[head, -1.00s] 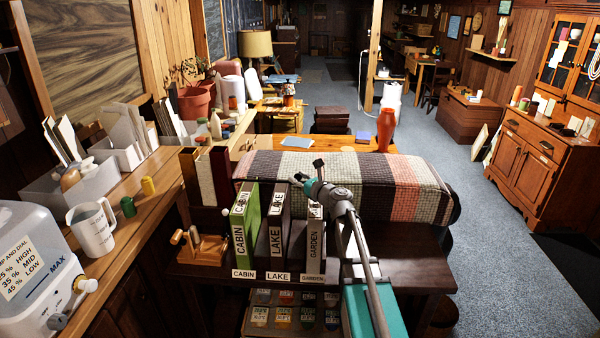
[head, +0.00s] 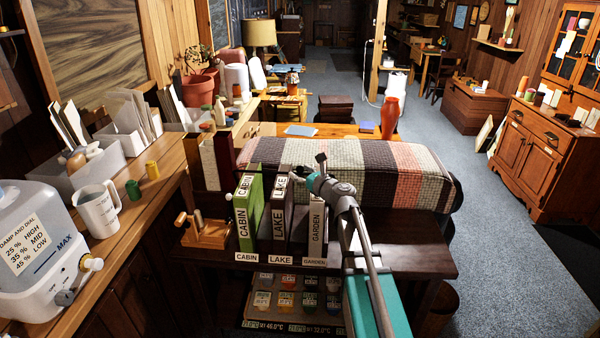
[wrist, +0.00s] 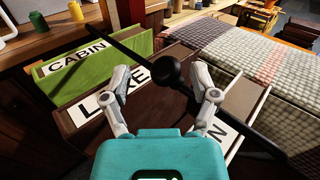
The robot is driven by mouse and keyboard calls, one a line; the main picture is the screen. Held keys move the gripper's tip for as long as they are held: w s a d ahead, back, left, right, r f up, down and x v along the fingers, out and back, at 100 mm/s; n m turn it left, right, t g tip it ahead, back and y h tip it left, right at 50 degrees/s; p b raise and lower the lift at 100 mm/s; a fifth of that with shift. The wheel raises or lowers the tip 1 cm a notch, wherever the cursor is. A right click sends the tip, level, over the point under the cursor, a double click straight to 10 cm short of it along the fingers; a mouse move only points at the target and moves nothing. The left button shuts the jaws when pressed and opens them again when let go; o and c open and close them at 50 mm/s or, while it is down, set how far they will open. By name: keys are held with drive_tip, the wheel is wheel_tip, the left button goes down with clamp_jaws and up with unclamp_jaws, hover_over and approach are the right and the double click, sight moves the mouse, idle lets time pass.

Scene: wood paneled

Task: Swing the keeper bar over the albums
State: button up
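Three albums stand upright side by side on the dark shelf: the green CABIN album (head: 248,213), the brown LAKE album (head: 278,222) and the GARDEN album (head: 317,232). The dark keeper bar (wrist: 250,127) runs diagonally across the wrist view, in front of the albums as seen there. A round black knob (wrist: 170,71) is on it. My gripper (wrist: 165,80) is open, its two fingers on either side of the knob with gaps visible. In the head view my gripper (head: 312,178) is above the LAKE and GARDEN albums.
A long striped quilted cover (head: 350,175) lies just behind the albums. A wooden stand with a peg (head: 205,230) is to their left. A counter with a white jug (head: 97,208) runs along the left. The floor (head: 500,260) at right is clear.

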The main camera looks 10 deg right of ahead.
drive_tip(key=shift+d, duration=0.1)
drive_tip(key=v, duration=1.2)
drive_tip(key=shift+w, duration=0.1)
idle(0.6)
drive_tip(key=shift+a+f+n+g, duration=0.1)
drive_tip(key=shift+a+n+g, duration=0.2)
drive_tip(key=shift+a+n, duration=0.25)
drive_tip(key=s+a+f+n+g+p, duration=0.2)
drive_tip(key=s+a+f+n+g, duration=0.3)
drive_tip(key=n, duration=0.3)
drive_tip(key=s+a+f+n+g+p, duration=0.1)
drive_tip(key=s+a+f+n+g, duration=0.25)
drive_tip(key=a+n, duration=0.35)
drive_tip(key=s+d+f+n+g+h+p, duration=0.1)
drive_tip(key=s+n+g+h, duration=0.2)
drive_tip(key=n, duration=0.4)
drive_tip(key=s+d+f+n+g+h+p, duration=0.1)
drive_tip(key=s+f+n+g+h+p, duration=0.1)
drive_tip(key=s+n+g+h, duration=0.2)
drive_tip(key=shift+s+d+f+n+h, duration=0.3)
drive_tip(key=shift+s+n+h, duration=0.1)
drive_tip(key=shift+s+n, duration=1.15)
